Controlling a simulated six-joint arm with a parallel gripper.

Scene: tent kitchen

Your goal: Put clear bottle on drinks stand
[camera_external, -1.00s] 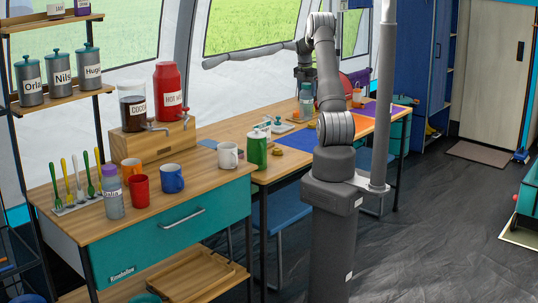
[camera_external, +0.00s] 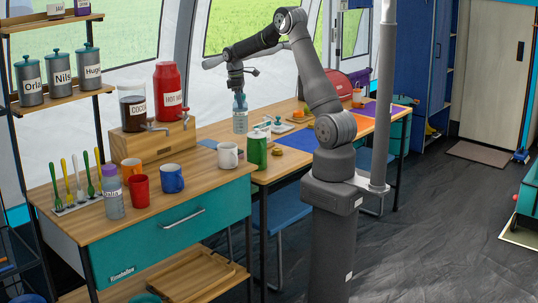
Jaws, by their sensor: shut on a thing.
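My gripper (camera_external: 238,92) is shut on the clear bottle (camera_external: 240,118), around its top, and the bottle hangs upright. In the picture it shows just right of the wooden riser and above the white mug and green bottle; its exact height over the table is hard to tell. The drinks stand, a wood-topped unit with a teal drawer (camera_external: 178,222), is at the front left. It carries mugs, drink dispensers and a purple-capped bottle (camera_external: 113,197).
On the stand are a white mug (camera_external: 228,155), blue mug (camera_external: 172,178), red cup (camera_external: 139,190), orange mug (camera_external: 132,168) and a wooden riser (camera_external: 150,145) with cocoa and red dispensers. A green bottle (camera_external: 256,150) is close by. The stand's front right top is bare.

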